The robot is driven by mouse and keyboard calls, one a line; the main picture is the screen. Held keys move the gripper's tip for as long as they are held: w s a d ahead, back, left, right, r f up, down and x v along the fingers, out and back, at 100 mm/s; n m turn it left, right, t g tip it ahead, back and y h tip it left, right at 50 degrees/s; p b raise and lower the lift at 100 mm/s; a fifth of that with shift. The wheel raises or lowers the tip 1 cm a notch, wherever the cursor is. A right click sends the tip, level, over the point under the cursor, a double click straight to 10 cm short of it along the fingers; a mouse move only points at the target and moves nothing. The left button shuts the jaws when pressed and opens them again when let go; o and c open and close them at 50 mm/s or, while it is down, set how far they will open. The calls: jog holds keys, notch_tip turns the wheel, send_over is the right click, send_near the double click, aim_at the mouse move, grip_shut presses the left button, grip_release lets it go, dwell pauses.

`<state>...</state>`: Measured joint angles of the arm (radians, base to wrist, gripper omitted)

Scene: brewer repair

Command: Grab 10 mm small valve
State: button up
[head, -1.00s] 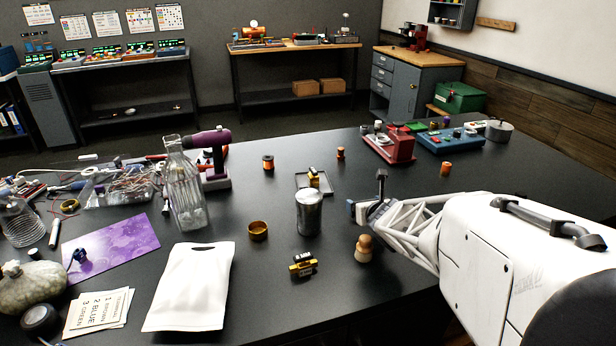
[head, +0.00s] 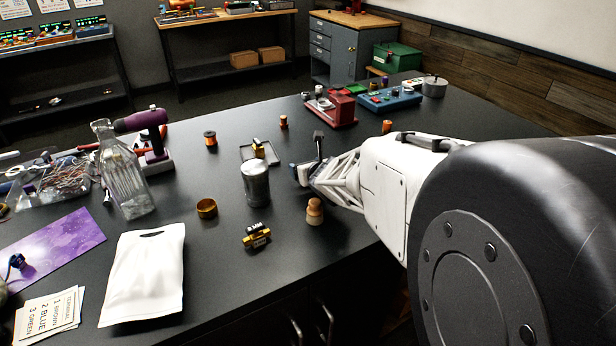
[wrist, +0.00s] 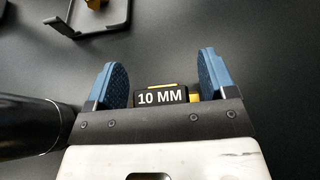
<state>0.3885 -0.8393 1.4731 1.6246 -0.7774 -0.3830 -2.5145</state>
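The 10 mm small valve (wrist: 162,96) shows in the wrist view as a black block with a white "10 MM" label and yellow parts. It appears between the two blue finger pads, with gaps on both sides; my gripper's body hides its lower part. My gripper (wrist: 160,82) is open and empty. In the head view my gripper (head: 306,162) is right of the metal can, and I cannot make out the 10 mm valve there. Another black and yellow valve (head: 257,235) lies in front of the can; its label is too small to read surely.
The metal can (head: 256,185) stands close left of my gripper; a dark cylinder (wrist: 25,128) shows at left in the wrist view. A small tray (head: 246,154) holding a yellow and black piece lies behind the can. A wooden peg (head: 315,212) stands in front of my gripper.

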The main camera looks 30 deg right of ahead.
jog(key=c, duration=1)
jog(key=shift+r, duration=0.1)
notch_tip(320, 180, up, 10)
dwell(0.6)
